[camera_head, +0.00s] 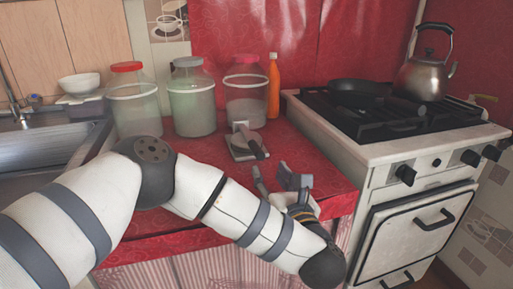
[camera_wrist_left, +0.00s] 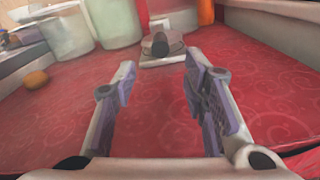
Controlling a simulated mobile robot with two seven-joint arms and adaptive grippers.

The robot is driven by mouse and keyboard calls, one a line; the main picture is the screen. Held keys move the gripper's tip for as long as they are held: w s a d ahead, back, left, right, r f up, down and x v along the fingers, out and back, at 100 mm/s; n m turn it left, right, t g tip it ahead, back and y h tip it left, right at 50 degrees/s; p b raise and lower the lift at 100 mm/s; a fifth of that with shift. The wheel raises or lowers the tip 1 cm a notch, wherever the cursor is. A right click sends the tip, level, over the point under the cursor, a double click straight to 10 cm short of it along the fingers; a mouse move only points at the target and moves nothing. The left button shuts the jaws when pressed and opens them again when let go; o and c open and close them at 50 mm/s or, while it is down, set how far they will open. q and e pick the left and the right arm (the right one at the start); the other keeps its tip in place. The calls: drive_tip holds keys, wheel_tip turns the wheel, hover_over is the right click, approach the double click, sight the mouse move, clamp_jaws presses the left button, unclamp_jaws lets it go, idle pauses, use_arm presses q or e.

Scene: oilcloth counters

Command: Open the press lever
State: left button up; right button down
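The press (camera_head: 245,143) is a small grey-white device with a flat base and a dark-ended lever. It lies on the red counter in front of the jars. In the left wrist view the press (camera_wrist_left: 162,48) is straight ahead, beyond the fingertips, with its lever end facing me. My left gripper (camera_head: 275,178) is open and empty over the counter's front right part, apart from the press and nearer to me. In the left wrist view its two padded fingers (camera_wrist_left: 160,75) stand wide apart with bare red cloth between them. My right gripper does not show.
Lidded jars (camera_head: 192,100) and an orange bottle (camera_head: 273,88) stand behind the press. A stove (camera_head: 385,150) with a kettle (camera_head: 424,75) is at the right, a sink (camera_head: 45,145) at the left. An orange fruit (camera_wrist_left: 37,79) lies left. The cloth before the press is clear.

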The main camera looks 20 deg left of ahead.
sight(257, 150)
use_arm(q)
drive_tip(key=x, duration=1.1)
drive_tip(key=shift+b, duration=0.3)
clamp_jaws()
